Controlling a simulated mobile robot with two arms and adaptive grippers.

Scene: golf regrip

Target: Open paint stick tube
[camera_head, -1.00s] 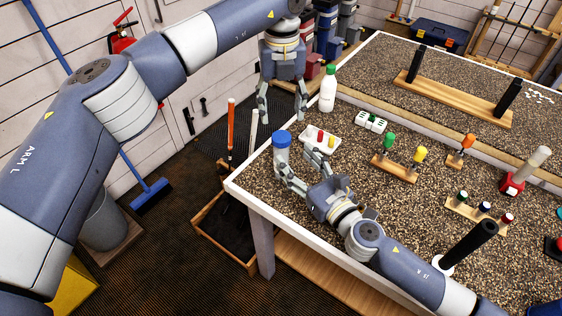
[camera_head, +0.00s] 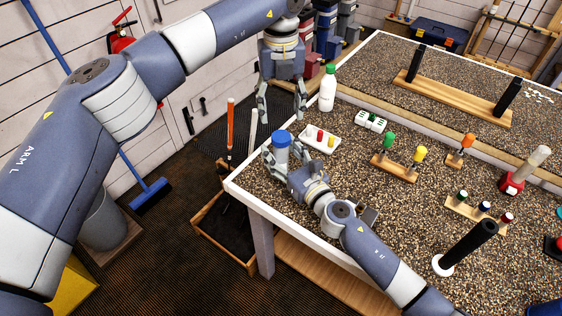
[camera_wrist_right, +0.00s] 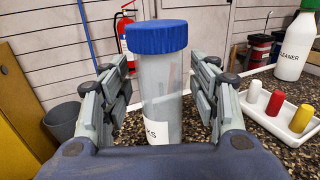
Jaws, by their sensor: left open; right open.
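The paint stick tube (camera_wrist_right: 160,98) is a clear, upright cylinder with a blue cap (camera_wrist_right: 157,37) and a white label partly hidden by my right gripper. It stands near the table's left corner, where the head view also shows its blue cap (camera_head: 282,138). My right gripper (camera_head: 287,157) is open low around the tube, with one finger on each side. In the right wrist view the fingers (camera_wrist_right: 162,90) show gaps to the tube on both sides. My left gripper (camera_head: 283,114) is open and empty, pointing down above and behind the tube, beyond the table's edge.
A white tray (camera_head: 321,140) with paint sticks lies just right of the tube. A white cleaner bottle (camera_head: 328,90) stands behind it. Wooden racks with coloured caps (camera_head: 395,168) stand further right. The table's white edge (camera_head: 262,205) is close to the tube.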

